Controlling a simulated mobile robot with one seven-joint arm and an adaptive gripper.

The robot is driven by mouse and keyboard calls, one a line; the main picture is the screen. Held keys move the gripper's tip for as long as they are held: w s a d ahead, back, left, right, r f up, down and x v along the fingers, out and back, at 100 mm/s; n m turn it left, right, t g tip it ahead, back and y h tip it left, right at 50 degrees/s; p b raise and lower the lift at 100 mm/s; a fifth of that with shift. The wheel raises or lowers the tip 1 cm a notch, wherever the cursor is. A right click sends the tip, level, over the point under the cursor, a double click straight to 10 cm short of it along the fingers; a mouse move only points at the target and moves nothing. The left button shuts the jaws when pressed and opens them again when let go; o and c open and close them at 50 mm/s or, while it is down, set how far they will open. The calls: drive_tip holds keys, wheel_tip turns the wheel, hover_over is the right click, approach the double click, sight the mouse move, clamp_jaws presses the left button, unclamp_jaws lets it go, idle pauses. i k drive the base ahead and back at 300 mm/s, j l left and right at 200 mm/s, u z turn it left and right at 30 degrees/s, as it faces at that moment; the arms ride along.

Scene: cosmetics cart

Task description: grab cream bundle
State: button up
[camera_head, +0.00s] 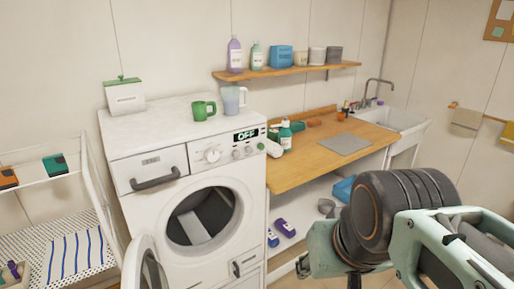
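No thing is clearly a cream bundle. A small whitish roll (273,149) lies at the left end of the wooden counter, beside a teal bottle (285,134). A pale grey-white piece (197,228) shows inside the open drum of the washing machine (221,197); whether it is cloth or part of the drum I cannot tell. A beige cloth (466,119) hangs on the rail at the far right. My arm fills the lower right, well apart from these. No fingertips of my gripper can be made out.
The machine's round door (150,268) stands open at the lower left. A wire rack (75,165) stands at the left. The wooden counter (300,174) holds a grey mat (346,144), with a sink (402,119) beyond. A shelf (290,70) above holds bottles and boxes.

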sight(275, 150)
drive_tip(key=l, duration=0.15)
drive_tip(key=i+l+u, duration=0.1)
drive_tip(key=i, duration=0.35)
drive_tip(key=i+l, duration=0.3)
drive_tip(key=i+l+u, duration=0.15)
drive_tip(key=i, duration=0.35)
drive_tip(key=l, duration=0.1)
